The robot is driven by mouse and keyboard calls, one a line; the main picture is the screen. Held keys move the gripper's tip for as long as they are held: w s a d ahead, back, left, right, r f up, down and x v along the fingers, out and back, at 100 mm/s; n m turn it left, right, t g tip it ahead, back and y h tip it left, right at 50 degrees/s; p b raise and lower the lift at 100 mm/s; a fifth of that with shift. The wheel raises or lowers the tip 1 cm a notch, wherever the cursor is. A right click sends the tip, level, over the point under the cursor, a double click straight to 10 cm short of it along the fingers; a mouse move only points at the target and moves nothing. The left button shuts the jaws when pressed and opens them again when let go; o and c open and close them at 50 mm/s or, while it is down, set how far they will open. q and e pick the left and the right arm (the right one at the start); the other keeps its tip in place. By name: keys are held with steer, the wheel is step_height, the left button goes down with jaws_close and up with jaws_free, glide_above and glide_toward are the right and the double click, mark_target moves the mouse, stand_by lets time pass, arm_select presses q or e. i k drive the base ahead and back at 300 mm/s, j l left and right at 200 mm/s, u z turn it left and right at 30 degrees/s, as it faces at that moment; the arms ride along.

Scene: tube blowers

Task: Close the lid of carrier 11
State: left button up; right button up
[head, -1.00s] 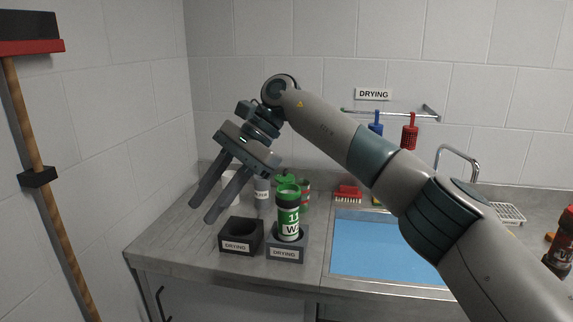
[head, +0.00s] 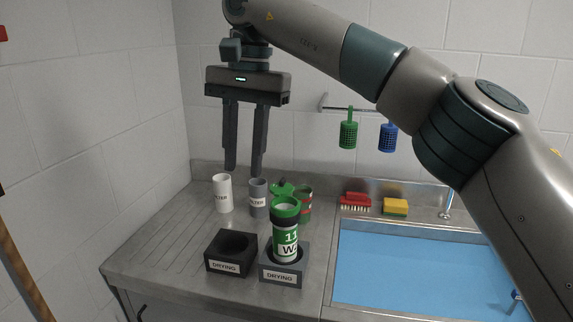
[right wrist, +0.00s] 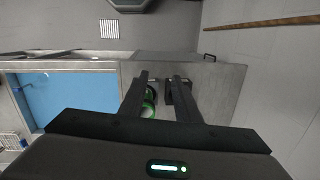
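Carrier 11 (head: 286,241), a green and white cylinder labelled 11, stands in the right-hand drying holder (head: 284,273), tilted slightly in the picture. Its green rim shows at the top. A green lid-like piece (head: 283,188) stands up behind the rim; it looks like the open lid, though a second canister overlaps it. My right gripper (head: 244,170) points down, up and to the left of the carrier, its fingers apart and empty. The right wrist view shows the fingers (right wrist: 160,77) apart, with the green carrier (right wrist: 150,102) partly hidden behind one. My left gripper is not in view.
An empty drying holder (head: 231,254) is beside the carrier. White (head: 222,194) and grey (head: 257,196) filter cylinders and a green and red canister (head: 304,205) stand behind. A blue sink (head: 420,265) is to the right. The counter's left side is clear.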

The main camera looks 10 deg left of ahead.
mark_target(282, 189)
steer(key=i, duration=0.85)
